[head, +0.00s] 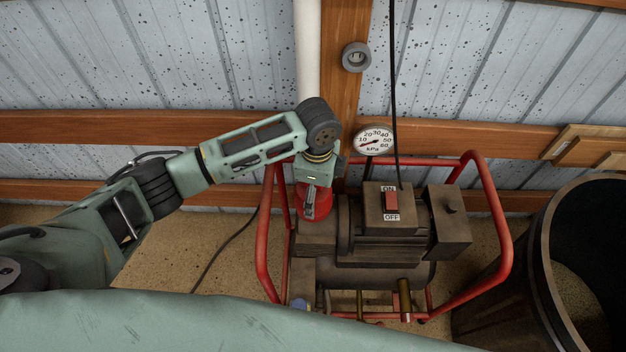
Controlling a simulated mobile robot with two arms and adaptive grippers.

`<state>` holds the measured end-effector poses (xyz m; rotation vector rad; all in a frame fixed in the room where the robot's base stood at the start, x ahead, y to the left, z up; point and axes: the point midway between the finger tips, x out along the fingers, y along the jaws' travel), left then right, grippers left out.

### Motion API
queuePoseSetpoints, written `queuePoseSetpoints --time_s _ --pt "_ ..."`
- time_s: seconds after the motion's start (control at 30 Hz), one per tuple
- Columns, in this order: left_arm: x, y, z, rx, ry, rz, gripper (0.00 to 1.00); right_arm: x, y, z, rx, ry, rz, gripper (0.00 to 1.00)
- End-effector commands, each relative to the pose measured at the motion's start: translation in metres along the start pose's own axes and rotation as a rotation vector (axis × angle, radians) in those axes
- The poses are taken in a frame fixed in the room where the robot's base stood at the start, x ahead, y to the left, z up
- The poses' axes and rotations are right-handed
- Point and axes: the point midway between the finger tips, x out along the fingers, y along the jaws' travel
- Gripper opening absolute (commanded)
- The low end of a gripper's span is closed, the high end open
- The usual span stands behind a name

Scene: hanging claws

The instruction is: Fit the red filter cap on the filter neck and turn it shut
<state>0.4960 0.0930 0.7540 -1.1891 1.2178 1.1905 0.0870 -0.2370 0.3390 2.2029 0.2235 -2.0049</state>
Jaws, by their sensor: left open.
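The red filter cap (322,211) is at the left end of the dark compressor, partly covered by my left gripper (311,201). My left gripper comes down over the cap from above with its jaws open. I cannot tell whether the fingers touch the cap. The filter neck is hidden under the cap and gripper, so I cannot tell how the cap sits on it. My right gripper is not in view.
The compressor (388,243) stands inside a red tube frame (498,210). It carries an ON/OFF switch (391,201), and a pressure gauge (374,139) stands behind it. A black cable (393,80) hangs down to it. A dark barrel (545,250) stands at right.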

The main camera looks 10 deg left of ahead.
Motion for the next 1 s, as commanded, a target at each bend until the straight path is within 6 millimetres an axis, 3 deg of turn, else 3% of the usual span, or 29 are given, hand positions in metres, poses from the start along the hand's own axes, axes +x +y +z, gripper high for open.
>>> queuePoseSetpoints --time_s 0.1,0.3,0.63,1.0 --pt "0.019 0.001 0.001 -0.003 -0.002 0.003 0.89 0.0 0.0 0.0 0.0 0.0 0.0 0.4" --pt "0.038 0.0 0.001 -0.001 -0.002 0.0 0.89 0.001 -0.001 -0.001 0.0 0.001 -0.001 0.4" --pt "0.042 0.0 0.001 -0.001 -0.001 -0.001 0.89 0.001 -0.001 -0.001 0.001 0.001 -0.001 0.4" --pt "0.042 0.0 0.001 -0.001 -0.001 -0.001 0.57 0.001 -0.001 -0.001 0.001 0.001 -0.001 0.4"
